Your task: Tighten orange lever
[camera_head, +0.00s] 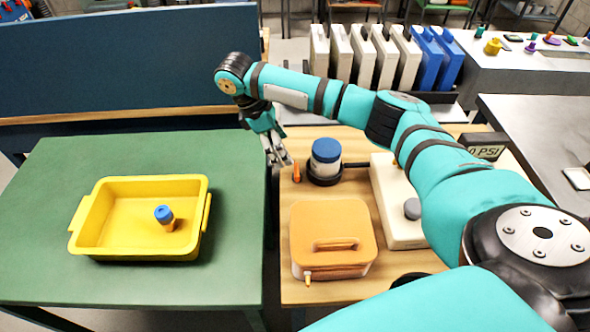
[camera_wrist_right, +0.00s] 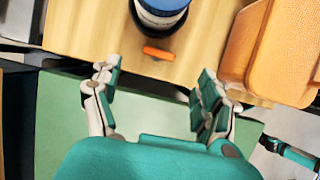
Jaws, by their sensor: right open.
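The orange lever (camera_head: 296,172) is a small bar beside the black base of a blue-lidded canister (camera_head: 326,154), near the left edge of the wooden table. In the right wrist view the orange lever (camera_wrist_right: 158,53) lies just in front of the canister (camera_wrist_right: 160,14), ahead of the gap between my fingers. My right gripper (camera_head: 279,164) is open and empty, just left of the lever and apart from it. Its spread fingers also show in the right wrist view (camera_wrist_right: 155,90). My left gripper is not in view.
An orange box (camera_head: 333,225) with a handle stands in front of the canister. A cream unit (camera_head: 395,205) with a grey knob is to the right. A yellow tray (camera_head: 130,245) holding a small blue-capped item (camera_head: 165,216) sits on the green table (camera_head: 60,200). A narrow gap separates the tables.

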